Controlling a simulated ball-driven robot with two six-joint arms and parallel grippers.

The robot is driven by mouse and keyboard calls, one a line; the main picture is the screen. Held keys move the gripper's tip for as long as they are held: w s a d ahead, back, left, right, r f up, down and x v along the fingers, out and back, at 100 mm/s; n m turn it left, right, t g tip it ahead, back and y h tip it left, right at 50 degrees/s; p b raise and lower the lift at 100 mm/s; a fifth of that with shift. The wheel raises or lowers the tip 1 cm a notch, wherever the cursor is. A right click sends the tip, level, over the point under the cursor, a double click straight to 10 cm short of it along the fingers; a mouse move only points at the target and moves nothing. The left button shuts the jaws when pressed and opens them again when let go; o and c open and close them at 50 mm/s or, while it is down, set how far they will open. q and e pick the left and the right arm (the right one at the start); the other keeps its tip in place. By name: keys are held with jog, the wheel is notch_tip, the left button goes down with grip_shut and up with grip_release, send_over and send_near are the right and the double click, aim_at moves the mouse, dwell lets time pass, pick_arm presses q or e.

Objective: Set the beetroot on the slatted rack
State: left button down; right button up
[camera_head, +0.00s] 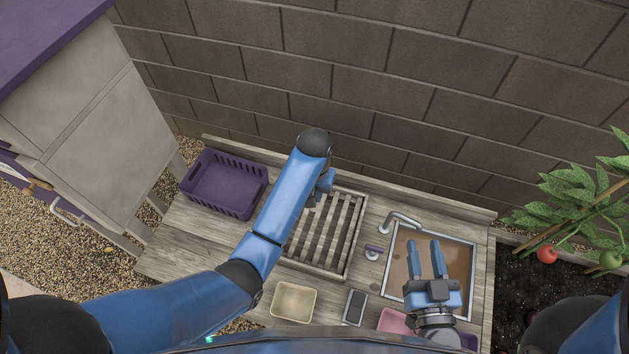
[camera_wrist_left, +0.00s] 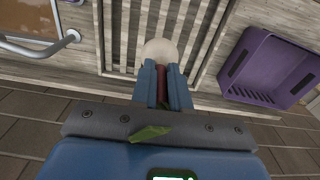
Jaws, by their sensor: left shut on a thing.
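The slatted rack (camera_head: 349,240) lies in the middle of the wooden bench, partly hidden by my left arm; its slats also show in the left wrist view (camera_wrist_left: 120,40). My left gripper (camera_head: 325,185) is over the rack's back part, and in the left wrist view its fingers (camera_wrist_left: 162,82) are shut on the beetroot (camera_wrist_left: 161,86), seen as a dark red strip between them. A pale round shape shows just past the fingertips; I cannot tell whether it is part of the beetroot. A green leaf lies near the gripper's base. My right gripper (camera_head: 425,246) is open and empty over the sink.
A purple basket (camera_head: 226,183) stands left of the rack. The sink (camera_head: 463,258) with brownish water and a tap (camera_head: 402,218) is on the right. A beige tray (camera_head: 294,302), a dark flat object (camera_head: 355,307) and a pink container (camera_head: 394,321) line the front. A block wall rises behind.

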pick_arm(q)
jog(key=shift+f, duration=0.7)
notch_tip(320, 180, down, 3)
jog(key=shift+f, duration=0.1)
notch_tip(320, 180, down, 3)
jog(key=shift+f+b, duration=0.2)
jog(key=shift+b, duration=0.9)
jog(key=shift+f+b, duration=0.75)
jog(key=shift+b, duration=0.05)
jog(key=c, duration=1)
grip_release()
jog(key=shift+c, duration=0.2)
jog(key=shift+r, duration=0.15)
